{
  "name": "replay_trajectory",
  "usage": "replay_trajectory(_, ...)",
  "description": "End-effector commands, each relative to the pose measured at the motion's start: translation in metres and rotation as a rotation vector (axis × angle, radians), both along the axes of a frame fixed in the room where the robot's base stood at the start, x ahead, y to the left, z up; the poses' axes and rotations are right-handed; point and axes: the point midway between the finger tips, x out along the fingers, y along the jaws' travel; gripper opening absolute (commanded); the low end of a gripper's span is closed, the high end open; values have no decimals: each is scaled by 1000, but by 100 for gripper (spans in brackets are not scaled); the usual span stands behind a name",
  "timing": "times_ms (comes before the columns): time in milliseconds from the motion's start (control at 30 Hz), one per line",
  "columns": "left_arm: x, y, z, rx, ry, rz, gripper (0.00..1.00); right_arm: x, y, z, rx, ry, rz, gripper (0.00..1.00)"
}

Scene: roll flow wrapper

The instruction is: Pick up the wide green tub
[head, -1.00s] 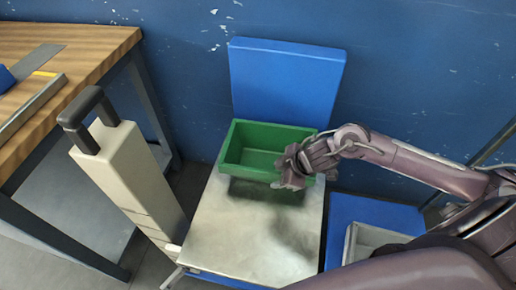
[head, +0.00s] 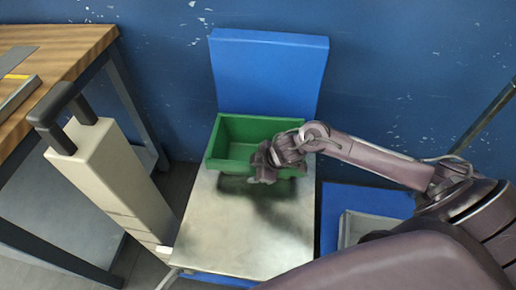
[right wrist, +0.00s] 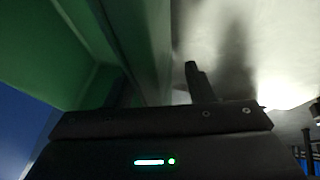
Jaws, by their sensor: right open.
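The wide green tub (head: 228,152) is an open, empty-looking box at the far end of a pale metal-topped surface (head: 225,235). My right gripper (head: 262,170) is at the tub's near wall, towards its right end, and covers part of that wall. In the right wrist view the tub (right wrist: 45,45) fills the upper left. There the two fingers of the right gripper (right wrist: 157,82) are apart, with the tub's wall running between them. Whether either finger touches the wall cannot be told. My left gripper is not in view.
A blue panel (head: 268,75) stands upright behind the tub against the blue wall. A tall cream box with a dark handle (head: 110,170) stands on the left, beside a wooden workbench (head: 60,45). A grey tray (head: 362,225) on blue sits at the right.

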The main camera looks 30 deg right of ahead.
Motion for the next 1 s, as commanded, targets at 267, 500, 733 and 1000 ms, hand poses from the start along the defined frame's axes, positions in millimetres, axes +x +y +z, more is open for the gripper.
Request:
replay_trajectory(267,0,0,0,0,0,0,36,0,0,0,0,0,0,15)
replay_trajectory(500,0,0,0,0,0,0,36,0,0,1,0,-1,0,0)
replay_trajectory(733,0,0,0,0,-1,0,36,1,0,2,0,-4,-1,0)
replay_trajectory(1000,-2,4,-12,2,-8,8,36,2,-1,20,0,-6,-1,0)
